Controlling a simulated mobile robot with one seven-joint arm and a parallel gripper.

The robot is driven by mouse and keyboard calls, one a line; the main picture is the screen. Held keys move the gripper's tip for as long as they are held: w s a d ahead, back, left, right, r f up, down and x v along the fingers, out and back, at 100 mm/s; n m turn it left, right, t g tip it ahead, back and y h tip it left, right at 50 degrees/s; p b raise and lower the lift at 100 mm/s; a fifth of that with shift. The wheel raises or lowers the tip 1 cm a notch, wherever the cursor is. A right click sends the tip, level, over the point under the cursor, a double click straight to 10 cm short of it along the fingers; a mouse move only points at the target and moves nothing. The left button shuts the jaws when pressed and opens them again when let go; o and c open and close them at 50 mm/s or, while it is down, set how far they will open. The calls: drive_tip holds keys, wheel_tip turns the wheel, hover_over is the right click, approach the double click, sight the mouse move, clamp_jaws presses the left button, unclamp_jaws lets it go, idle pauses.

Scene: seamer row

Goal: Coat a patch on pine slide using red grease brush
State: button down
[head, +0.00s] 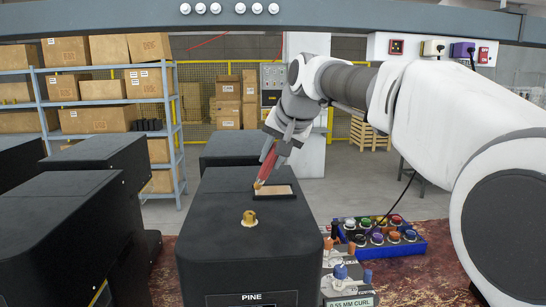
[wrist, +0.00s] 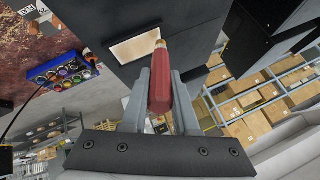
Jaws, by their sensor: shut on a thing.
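The red grease brush (head: 267,163) is held in my gripper (head: 283,147), tilted with its tip pointing down at the pale slide patch. In the wrist view the brush's red handle (wrist: 160,85) lies between the two grey fingers of my gripper (wrist: 161,92). The pine slide (head: 274,191) is a pale, dark-framed rectangle on top of the black machine labelled PINE (head: 215,235). The slide also shows in the wrist view (wrist: 135,46). The brush tip is at the slide's near left part; I cannot tell whether it touches.
A blue tray (head: 409,248) of several coloured-lid pots is at the right. Other black machines (head: 95,160) stand at left. Shelves with boxes (head: 103,89) are behind.

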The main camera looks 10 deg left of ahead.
wheel_tip(320, 180, up, 4)
drive_tip(key=p, duration=0.3)
drive_tip(key=shift+r+p, duration=0.3)
drive_tip(key=shift+r, duration=0.45)
drive_tip(key=shift+r, duration=1.55)
drive_tip(key=shift+f, duration=0.15)
drive_tip(key=shift+w+a+f+b, duration=0.1)
drive_tip(key=shift+f+b, duration=0.15)
drive_tip(key=shift+f, duration=0.2)
drive_tip(key=shift+w+a+f+b, duration=0.1)
drive_tip(key=shift+f+b, duration=0.15)
drive_tip(key=shift+f, duration=0.15)
drive_tip(key=shift+s+d+f+b, duration=0.1)
drive_tip(key=shift+f+b, duration=1.15)
drive_tip(key=shift+f, duration=0.2)
drive_tip(key=shift+s+d+f+b, duration=0.1)
drive_tip(key=shift+f+b, duration=1.1)
drive_tip(key=shift+f, duration=0.2)
drive_tip(key=shift+f+b, duration=0.55)
drive_tip(key=shift+f, duration=0.15)
